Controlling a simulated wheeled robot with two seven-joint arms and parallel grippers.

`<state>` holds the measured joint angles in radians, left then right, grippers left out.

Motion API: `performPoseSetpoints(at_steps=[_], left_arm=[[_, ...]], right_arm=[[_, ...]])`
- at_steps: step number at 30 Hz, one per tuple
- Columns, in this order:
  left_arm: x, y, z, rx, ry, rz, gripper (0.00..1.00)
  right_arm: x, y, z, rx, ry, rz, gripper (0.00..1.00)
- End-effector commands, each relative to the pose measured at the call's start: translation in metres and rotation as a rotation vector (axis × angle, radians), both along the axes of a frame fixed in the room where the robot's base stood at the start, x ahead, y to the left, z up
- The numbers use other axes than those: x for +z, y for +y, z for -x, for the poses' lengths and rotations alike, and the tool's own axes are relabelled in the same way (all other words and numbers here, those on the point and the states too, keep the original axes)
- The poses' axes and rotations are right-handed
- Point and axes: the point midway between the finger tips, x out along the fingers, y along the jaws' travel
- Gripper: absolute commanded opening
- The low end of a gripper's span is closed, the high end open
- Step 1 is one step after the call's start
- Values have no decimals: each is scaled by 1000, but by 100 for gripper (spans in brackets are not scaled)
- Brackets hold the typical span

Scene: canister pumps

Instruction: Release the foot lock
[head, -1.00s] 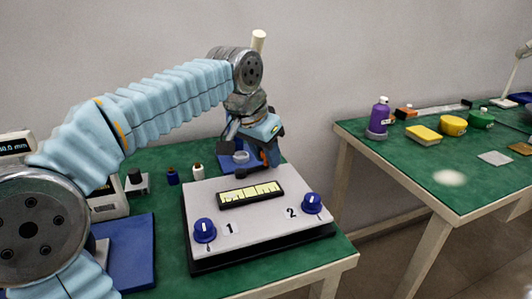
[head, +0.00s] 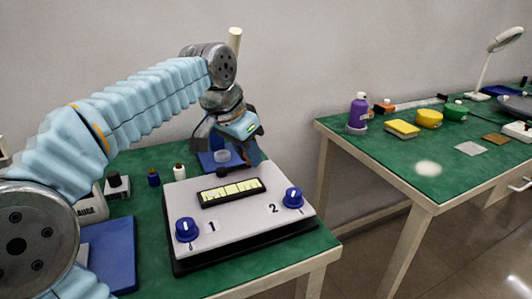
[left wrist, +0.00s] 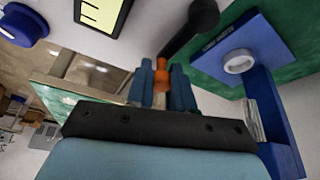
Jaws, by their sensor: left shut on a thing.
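My left gripper (head: 252,157) reaches down behind the white control box, beside the blue stand. In the left wrist view its two blue fingers (left wrist: 161,88) are shut on a small orange tab (left wrist: 162,69), which may be the foot lock. Only its end shows between the fingers. A dark lever with a round black knob (left wrist: 203,14) rises close beside it; the knob also shows in the head view (head: 224,171). The blue stand (head: 207,163) carries a white ring (left wrist: 239,61). My right gripper is not in view.
The control box (head: 240,217) has two blue dials and a yellow-lit gauge. A second green table (head: 375,158) at the right holds a purple bottle (head: 359,108) and other objects. A gap separates the tables.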

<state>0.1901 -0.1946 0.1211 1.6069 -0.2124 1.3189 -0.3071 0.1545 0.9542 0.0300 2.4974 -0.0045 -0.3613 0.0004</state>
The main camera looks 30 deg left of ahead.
Motion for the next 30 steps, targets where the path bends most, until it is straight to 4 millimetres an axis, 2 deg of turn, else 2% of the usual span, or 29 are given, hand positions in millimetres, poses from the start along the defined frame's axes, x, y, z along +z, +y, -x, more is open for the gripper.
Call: performPoseSetpoints(at_steps=[6, 7, 12, 20, 23, 26, 30], left_arm=[[0, -1, 0, -3, 1, 1, 0], [0, -1, 0, -3, 1, 1, 24], [0, -1, 0, -3, 1, 1, 47], [1, -1, 0, -3, 1, 1, 47], [8, -1, 3, -3, 0, 1, 47], [24, 0, 8, -2, -3, 1, 47], [57, 3, 21, -2, -3, 1, 47]], right_arm=[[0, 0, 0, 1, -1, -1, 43], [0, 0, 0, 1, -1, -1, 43], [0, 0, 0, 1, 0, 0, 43], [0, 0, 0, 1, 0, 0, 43], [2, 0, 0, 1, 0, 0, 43], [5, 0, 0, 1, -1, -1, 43], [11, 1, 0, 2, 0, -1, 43]])
